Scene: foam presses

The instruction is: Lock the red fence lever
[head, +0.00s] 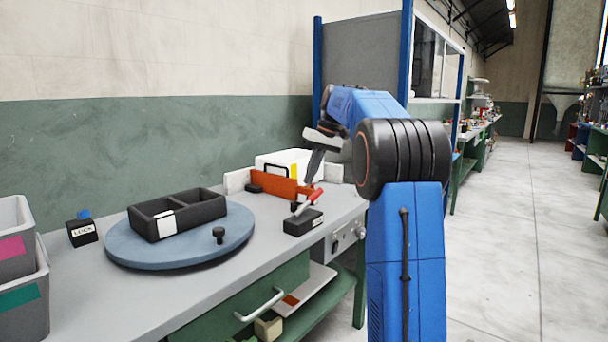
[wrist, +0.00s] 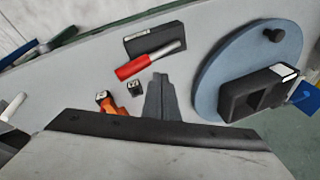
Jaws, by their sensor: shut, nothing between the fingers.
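The red lever (head: 315,196) sits at the black block (head: 303,223) near the front edge of the bench, its handle tilted up to the right. In the wrist view the lever shows a red grip (wrist: 132,68) and a silver shank, lying beside the black block (wrist: 155,40). The orange fence (head: 275,185) stands behind it; its end shows in the wrist view (wrist: 108,104). My gripper (head: 310,182) points down just above and behind the lever. Its fingers (wrist: 159,77) are together and empty, close to the lever; whether they touch it is unclear.
A blue turntable (head: 125,247) with a black divided tray (head: 190,222) and a knob takes the bench's middle. A white box (head: 285,160) stands behind the fence. A black block marked LOCK (head: 82,232) and grey bins (head: 22,270) are at left.

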